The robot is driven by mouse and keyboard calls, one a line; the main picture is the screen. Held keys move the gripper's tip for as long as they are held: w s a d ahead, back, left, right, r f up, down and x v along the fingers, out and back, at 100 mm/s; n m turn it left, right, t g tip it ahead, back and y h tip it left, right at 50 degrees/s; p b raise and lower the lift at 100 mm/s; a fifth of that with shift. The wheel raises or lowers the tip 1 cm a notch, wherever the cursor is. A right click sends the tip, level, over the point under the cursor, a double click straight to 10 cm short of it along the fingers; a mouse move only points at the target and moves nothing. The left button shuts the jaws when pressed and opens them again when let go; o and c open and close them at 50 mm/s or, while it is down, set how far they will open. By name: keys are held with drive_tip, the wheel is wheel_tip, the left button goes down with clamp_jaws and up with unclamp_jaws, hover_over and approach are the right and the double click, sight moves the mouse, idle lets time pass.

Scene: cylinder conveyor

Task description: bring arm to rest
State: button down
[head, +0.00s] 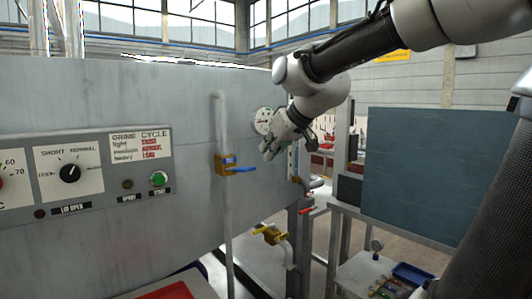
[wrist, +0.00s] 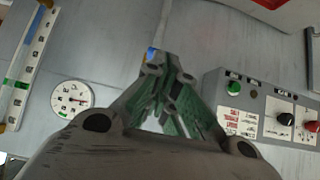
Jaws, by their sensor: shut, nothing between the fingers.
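My gripper (head: 268,150) hangs from my arm in the upper middle of the head view, in front of the grey machine wall (head: 110,90). It is shut and empty. In the wrist view the fingers of my gripper (wrist: 155,62) meet at their tips, with nothing between them. In the head view the gripper is close to a round dial gauge (head: 263,120) and partly overlaps the area beside it. I cannot tell how far it is from the wall.
A pipe with a blue-handled valve (head: 237,170) runs down the machine left of my gripper. A control panel (head: 90,170) is at the left. A dark blue board (head: 430,180) stands at the right. A yellow-handled valve (head: 270,234) is lower down.

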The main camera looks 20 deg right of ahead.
idle(0.3)
drive_tip(key=s+d+f+m+g+h, duration=0.1)
drive_tip(key=s+d+f, duration=0.2)
drive_tip(key=s, duration=0.5)
drive_tip(key=s+d+f+m+g+h, duration=0.1)
drive_tip(key=s+d+f, duration=0.3)
drive_tip(key=s, duration=0.4)
drive_tip(key=s+d+f+m+g+h, duration=0.1)
drive_tip(key=s+d+f+g, duration=0.2)
drive_tip(key=s+f, duration=0.2)
drive_tip(key=s, duration=0.3)
drive_tip(key=shift+d+f+m, duration=0.25)
drive_tip(key=shift+f+m, duration=0.05)
drive_tip(key=shift+f, duration=0.05)
drive_tip(key=w+a+r+n, duration=0.1)
drive_tip(key=w+a+r, duration=0.25)
drive_tip(key=w, duration=0.45)
drive_tip(key=w+a+r+n+y, duration=0.1)
drive_tip(key=w+a+r, duration=0.25)
drive_tip(key=w, duration=0.45)
drive_tip(key=w+a+r+n, duration=0.1)
drive_tip(key=w+a+r, duration=0.2)
drive_tip(key=w+r, duration=0.35)
drive_tip(key=w+a+r+t+y, duration=0.1)
drive_tip(key=w+a+r+t, duration=0.1)
drive_tip(key=w+r, duration=0.6)
drive_tip(key=shift+w+a+n, duration=0.3)
drive_tip(key=shift+w+a, duration=0.05)
drive_tip(key=shift+a, duration=0.1)
